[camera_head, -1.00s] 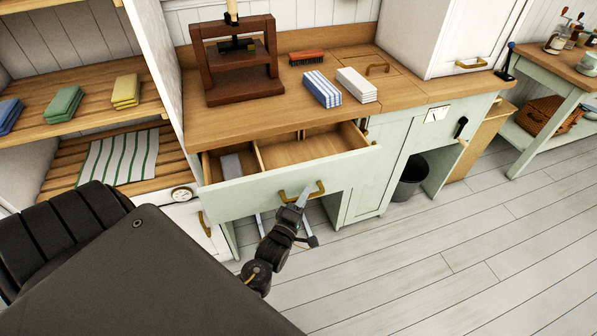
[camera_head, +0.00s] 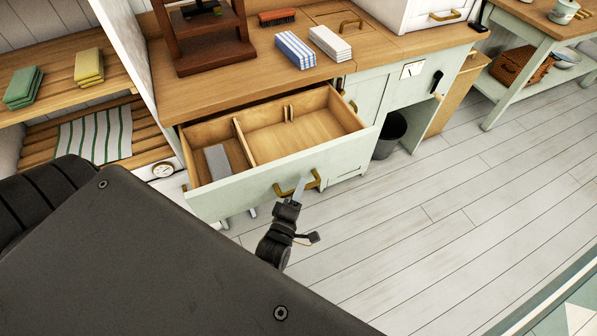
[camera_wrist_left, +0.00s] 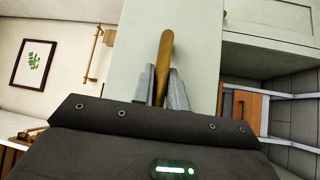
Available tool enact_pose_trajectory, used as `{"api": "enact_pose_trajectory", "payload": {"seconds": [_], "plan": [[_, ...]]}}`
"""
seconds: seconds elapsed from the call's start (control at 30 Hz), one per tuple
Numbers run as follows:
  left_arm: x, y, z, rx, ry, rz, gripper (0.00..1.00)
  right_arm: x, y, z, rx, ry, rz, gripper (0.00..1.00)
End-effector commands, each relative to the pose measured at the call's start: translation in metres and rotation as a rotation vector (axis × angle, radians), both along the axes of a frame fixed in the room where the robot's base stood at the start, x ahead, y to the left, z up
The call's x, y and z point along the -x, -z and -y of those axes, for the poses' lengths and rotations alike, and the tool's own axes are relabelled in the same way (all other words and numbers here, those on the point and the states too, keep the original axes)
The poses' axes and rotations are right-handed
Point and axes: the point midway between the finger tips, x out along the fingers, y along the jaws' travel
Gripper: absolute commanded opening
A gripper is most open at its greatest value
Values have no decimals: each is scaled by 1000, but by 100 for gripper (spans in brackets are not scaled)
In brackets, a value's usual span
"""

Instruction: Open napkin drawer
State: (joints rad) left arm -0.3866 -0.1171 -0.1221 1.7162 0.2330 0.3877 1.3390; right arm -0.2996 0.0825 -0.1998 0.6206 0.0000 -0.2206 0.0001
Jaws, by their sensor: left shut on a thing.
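The drawer (camera_head: 240,196) with a pale green front stands pulled out from under the wooden counter. Its wooden inside shows dividers and a grey block (camera_head: 217,162) in the left compartment; the rest looks empty. My left gripper (camera_head: 300,188) is shut on the drawer's brass handle (camera_head: 315,180). In the left wrist view the handle (camera_wrist_left: 165,55) stands between the two fingers (camera_wrist_left: 160,85). My right gripper is not in view.
Striped (camera_head: 295,50) and white (camera_head: 330,42) napkin stacks, a brush (camera_head: 278,17) and a wooden press (camera_head: 205,40) are on the counter. A dark bin (camera_head: 389,135) stands under it. Folded cloths lie on the left shelves. The floor at right is clear.

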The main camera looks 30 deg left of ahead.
Motion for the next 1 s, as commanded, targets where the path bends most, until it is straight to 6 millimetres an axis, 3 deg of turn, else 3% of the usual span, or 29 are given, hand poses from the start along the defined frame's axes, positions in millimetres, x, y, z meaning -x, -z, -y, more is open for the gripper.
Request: {"api": "enact_pose_trajectory", "payload": {"seconds": [0.27,0.3,0.43,0.77,1.0], "plan": [[0,1,0,0,2,-2,0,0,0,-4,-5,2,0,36],[0,1,0,0,2,-2,18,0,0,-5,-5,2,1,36],[0,1,0,0,1,-2,35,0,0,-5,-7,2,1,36],[3,1,1,0,1,-1,36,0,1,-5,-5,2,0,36],[38,9,7,2,0,-5,36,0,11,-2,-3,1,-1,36]]}}
